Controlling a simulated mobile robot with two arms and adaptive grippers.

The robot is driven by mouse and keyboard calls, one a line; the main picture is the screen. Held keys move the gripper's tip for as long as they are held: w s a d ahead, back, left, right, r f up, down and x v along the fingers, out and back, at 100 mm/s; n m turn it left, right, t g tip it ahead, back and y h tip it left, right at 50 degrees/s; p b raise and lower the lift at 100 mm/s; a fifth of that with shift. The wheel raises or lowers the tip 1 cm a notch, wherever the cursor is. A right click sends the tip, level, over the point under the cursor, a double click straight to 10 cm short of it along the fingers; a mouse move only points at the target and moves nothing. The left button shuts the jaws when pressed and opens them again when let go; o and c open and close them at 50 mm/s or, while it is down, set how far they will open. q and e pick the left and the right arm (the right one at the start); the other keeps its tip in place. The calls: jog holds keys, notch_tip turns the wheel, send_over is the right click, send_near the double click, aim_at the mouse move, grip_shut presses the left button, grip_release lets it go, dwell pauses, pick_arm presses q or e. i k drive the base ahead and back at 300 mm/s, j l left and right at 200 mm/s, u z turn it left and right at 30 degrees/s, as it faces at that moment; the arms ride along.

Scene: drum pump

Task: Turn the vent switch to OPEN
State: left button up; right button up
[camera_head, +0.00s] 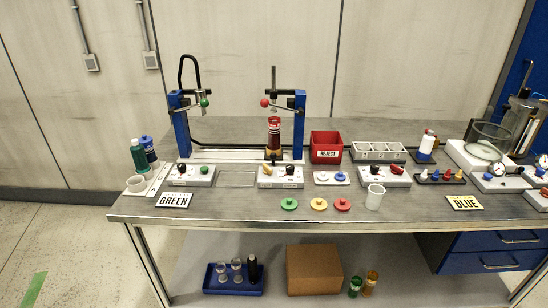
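Several white control boxes with small knobs stand along the bench, and their labels are too small to read, so I cannot tell which carries the vent switch or how it is set. The box right of centre (384,176) has a black knob and a red handle. More boxes with knobs stand at the far right, one of them the white box (494,179). Neither of my grippers is in view.
A red REJECT bin (326,146), a white cup (375,196) and coloured discs (319,204) are on the grey bench (250,211). Glass vessels (490,141) crowd the right end. The bench's front edge is mostly clear.

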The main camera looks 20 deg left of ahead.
aim_at(267, 170)
jog(key=i+j+u, duration=0.75)
jog(key=u, duration=0.15)
jog(key=j, duration=0.1)
